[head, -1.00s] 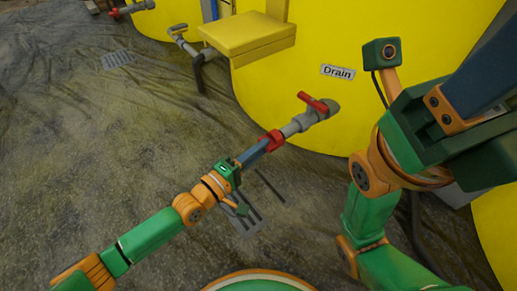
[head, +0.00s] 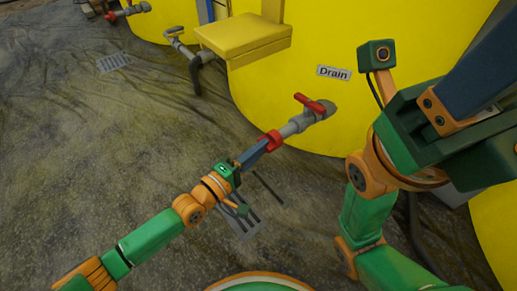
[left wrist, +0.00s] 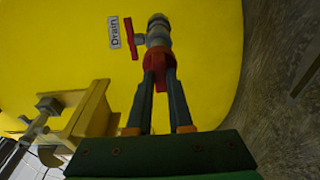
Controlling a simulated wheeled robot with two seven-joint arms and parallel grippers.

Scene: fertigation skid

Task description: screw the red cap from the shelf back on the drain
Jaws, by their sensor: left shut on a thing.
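The drain (head: 297,124) is a grey pipe with a red-handled valve (head: 312,104), coming out of the yellow tank below the "Drain" label (head: 334,72). The red cap (head: 272,139) is at the pipe's open end, in line with it and seemingly touching it. My left gripper (head: 264,145) is shut on the cap. In the left wrist view the cap (left wrist: 159,61) sits between the two fingertips, against the grey pipe (left wrist: 158,35). The thread is hidden. My right gripper (head: 480,70) is raised at the right, its tips cut off by the frame.
A yellow shelf (head: 243,38) juts from the tank above and left of the drain, its visible top bare. Another grey outlet (head: 181,45) is behind it. Floor grates (head: 114,63) lie in the dark, wrinkled floor, which is clear at the left.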

